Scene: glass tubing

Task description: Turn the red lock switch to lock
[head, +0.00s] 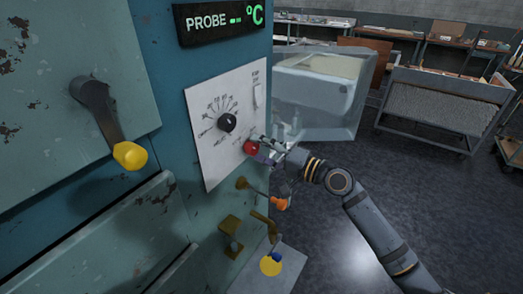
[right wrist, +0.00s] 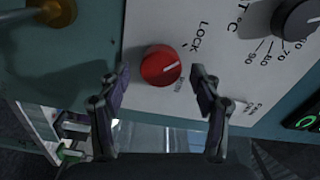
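The red lock switch (head: 251,147) is a round knob low on the white control plate (head: 207,152). In the right wrist view the red knob (right wrist: 161,65) has a white pointer line aimed to the right and slightly up. The word LOCK is printed to its upper right, and a smaller, hard-to-read label sits at its lower right. My right gripper (right wrist: 159,82) is open, with one finger on each side of the knob and visible gaps between. In the head view my right gripper (head: 268,150) partly covers the knob's right side. My left gripper is not in view.
A black temperature dial (head: 227,122) sits above left of the switch. An orange-tipped lever (head: 279,203) is just below. A yellow-knobbed handle (head: 129,155) sticks out at left. A translucent tank (head: 318,92) stands behind my right gripper, and a cart (head: 445,103) is farther right.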

